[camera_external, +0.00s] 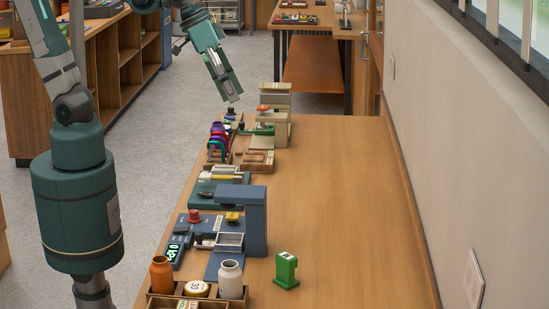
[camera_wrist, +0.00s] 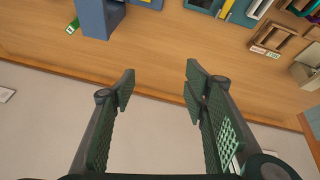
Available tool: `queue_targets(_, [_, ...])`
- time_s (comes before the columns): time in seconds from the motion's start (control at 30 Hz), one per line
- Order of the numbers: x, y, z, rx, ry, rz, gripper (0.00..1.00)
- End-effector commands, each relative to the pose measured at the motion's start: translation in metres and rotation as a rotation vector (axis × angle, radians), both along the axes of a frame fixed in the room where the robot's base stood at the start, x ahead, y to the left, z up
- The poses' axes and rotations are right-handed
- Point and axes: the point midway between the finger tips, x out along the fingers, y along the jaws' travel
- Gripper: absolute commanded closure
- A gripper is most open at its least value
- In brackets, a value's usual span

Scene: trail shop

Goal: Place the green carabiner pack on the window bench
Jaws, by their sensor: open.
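A small green upright item with a pale mark, which looks like the green carabiner pack (camera_external: 286,270), stands on the near part of the long wooden bench (camera_external: 345,200). A green piece that seems to be the same pack (camera_wrist: 73,25) shows at the upper left of the wrist view, beside a blue stand. My gripper (camera_external: 233,101) is above the far left part of the bench in the external view, well away from the pack. In the wrist view its fingers (camera_wrist: 160,92) are spread and empty. A window is at the upper right; which surface is the window bench is unclear.
A blue stand (camera_external: 256,220), an orange bottle (camera_external: 161,275) and a white bottle (camera_external: 231,280) are near the pack. The bench's right side is clear beside the wall (camera_external: 450,170).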

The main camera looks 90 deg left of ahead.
Motion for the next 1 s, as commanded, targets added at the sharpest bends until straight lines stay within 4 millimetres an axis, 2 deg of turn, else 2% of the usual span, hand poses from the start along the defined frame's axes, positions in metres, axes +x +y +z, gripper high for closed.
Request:
queue_targets(0.3, [-0.043, 0.038, -0.003, 0.065, -0.079, -0.068, 0.55])
queue_targets(0.6, [-0.078, 0.065, -0.012, 0.134, -0.145, -0.127, 0.55])
queue_targets(0.8, [-0.090, 0.074, -0.017, 0.162, -0.167, -0.149, 0.55])
queue_targets(1.0, [-0.092, 0.076, -0.017, 0.170, -0.173, -0.156, 0.55])
